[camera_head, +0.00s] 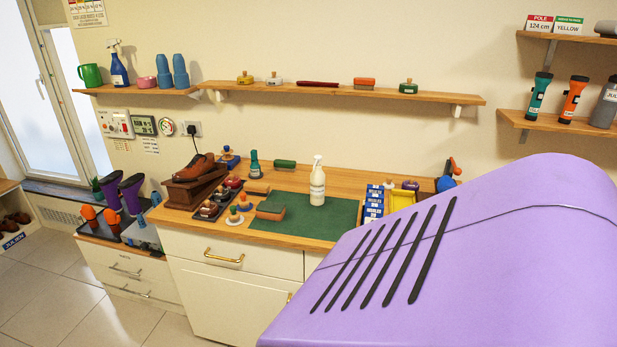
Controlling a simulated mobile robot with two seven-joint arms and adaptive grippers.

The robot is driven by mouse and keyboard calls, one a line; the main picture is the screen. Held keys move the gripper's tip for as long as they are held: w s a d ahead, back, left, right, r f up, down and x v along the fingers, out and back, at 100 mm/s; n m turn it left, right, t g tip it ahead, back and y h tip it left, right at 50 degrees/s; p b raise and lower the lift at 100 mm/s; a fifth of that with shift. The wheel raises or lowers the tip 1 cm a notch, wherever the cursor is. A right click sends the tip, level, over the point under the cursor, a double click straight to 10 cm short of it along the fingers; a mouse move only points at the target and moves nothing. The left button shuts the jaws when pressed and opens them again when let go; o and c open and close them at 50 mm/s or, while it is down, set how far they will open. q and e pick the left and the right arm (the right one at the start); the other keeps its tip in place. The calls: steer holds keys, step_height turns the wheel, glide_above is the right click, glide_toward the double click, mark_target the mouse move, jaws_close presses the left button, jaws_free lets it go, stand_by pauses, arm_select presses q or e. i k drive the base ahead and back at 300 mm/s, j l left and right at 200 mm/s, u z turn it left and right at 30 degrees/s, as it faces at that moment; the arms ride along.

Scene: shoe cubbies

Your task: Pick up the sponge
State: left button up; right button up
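No gripper of mine shows in the head view. I cannot tell for certain which item is the sponge. A brownish-orange block (270,211) lies at the left front edge of the green mat (290,228) on the wooden counter. A tan block (257,188) lies behind it, near the mat's back left corner. Nothing holds any of these.
Blue boxes (346,213) stand right. A wall shelf (320,88) holds brushes. A large purple surface blocks the lower right.

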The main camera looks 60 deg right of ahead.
mark_target(267, 210)
steer(key=z, duration=1.85)
